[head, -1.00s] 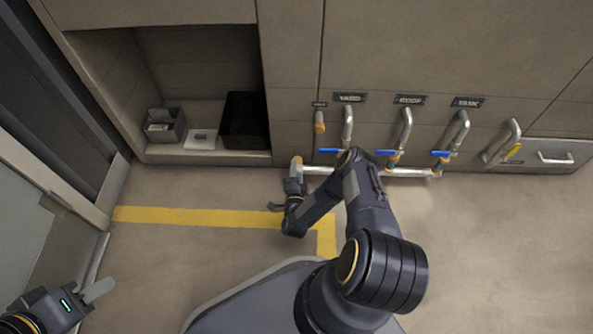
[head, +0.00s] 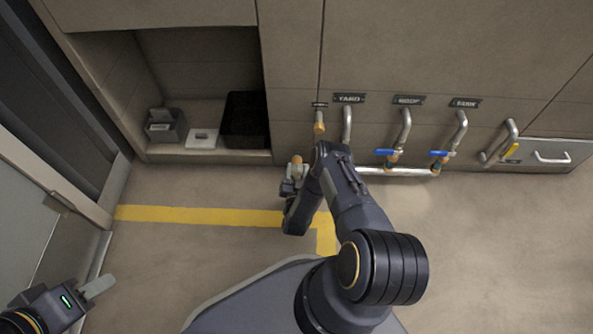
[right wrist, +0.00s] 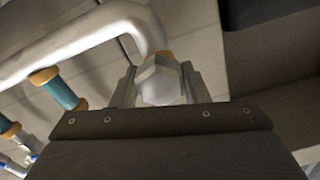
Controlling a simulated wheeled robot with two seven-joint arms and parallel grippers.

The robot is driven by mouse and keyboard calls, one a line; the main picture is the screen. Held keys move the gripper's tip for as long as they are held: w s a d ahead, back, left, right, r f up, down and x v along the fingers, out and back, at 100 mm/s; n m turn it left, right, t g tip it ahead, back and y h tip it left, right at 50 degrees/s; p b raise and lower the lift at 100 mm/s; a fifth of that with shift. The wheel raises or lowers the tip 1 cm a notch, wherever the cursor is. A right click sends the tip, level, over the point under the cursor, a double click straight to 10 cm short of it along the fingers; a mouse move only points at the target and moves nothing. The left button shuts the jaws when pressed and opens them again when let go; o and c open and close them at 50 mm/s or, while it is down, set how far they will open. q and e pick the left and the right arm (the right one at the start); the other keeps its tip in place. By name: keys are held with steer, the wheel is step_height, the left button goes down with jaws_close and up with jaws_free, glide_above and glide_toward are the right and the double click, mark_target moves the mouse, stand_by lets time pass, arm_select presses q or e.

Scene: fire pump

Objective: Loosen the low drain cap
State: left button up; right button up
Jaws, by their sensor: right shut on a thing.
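The low drain cap (right wrist: 160,80) is a pale grey faceted cap at the down-turned end of a thick silver pipe (right wrist: 90,40), below a brass-coloured ring. In the right wrist view it sits between the two fingers of my right gripper (right wrist: 158,88), which is shut on it. In the head view my right gripper (head: 294,184) is low near the floor, at the left end of the pipe run, and hides the cap. A brass-coloured fitting (head: 297,161) shows just above it. My left gripper (head: 98,287) is far off at lower left; its finger gap cannot be made out.
Pipes with blue handles (head: 388,152) and a yellow handle (head: 511,151) stand along the cabinet wall. A recess holds a black bin (head: 245,120) and a grey box (head: 164,126). The floor with yellow tape (head: 190,215) is clear to the left.

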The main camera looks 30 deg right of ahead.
steer(key=shift+n, duration=1.6)
steer(key=o, duration=1)
steer(key=shift+c, duration=0.2)
